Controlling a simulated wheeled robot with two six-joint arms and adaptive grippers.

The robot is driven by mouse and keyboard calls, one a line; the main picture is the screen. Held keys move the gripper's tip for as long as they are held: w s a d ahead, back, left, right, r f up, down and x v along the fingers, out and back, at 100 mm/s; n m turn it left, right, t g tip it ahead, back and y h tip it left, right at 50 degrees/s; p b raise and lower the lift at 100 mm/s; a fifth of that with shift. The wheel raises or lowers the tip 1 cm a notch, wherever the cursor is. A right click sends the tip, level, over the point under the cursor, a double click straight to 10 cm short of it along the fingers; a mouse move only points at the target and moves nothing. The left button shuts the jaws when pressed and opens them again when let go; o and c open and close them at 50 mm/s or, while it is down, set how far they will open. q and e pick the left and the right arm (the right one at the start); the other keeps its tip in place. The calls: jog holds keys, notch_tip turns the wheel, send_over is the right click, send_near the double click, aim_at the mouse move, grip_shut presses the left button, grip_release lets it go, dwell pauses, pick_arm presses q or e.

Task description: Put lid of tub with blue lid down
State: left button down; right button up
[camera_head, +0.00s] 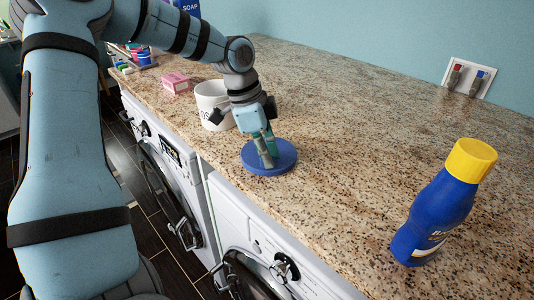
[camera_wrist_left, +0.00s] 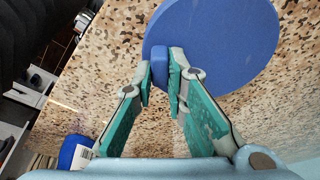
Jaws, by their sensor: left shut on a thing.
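The round blue lid (camera_head: 282,165) is flat and level, low over the granite counter near its front edge. I cannot tell whether it touches the surface. My left gripper (camera_head: 267,156) points down at the lid, shut on its raised knob. In the left wrist view the two fingers (camera_wrist_left: 161,78) pinch the blue knob, and the disc of the lid (camera_wrist_left: 225,45) spreads beyond them. The white tub (camera_head: 208,99) with dark lettering stands open just behind the left gripper, partly hidden by it. My right gripper is not in view.
A blue bottle with a yellow cap (camera_head: 440,205) stands at the right front of the counter (camera_head: 350,130). A pink box (camera_head: 175,83) and a soap box (camera_head: 188,6) are farther back. Washing machines (camera_head: 165,165) sit below the front edge. The counter's middle is clear.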

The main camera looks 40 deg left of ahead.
pick_arm(q)
jog(key=shift+f, duration=0.15)
jog(key=c, duration=1.6)
grip_release()
jog(key=shift+r, duration=0.5)
jog(key=v, duration=1.1)
jog(key=shift+r, duration=0.15)
jog(key=shift+a, duration=0.1)
jog(key=shift+s, duration=0.1)
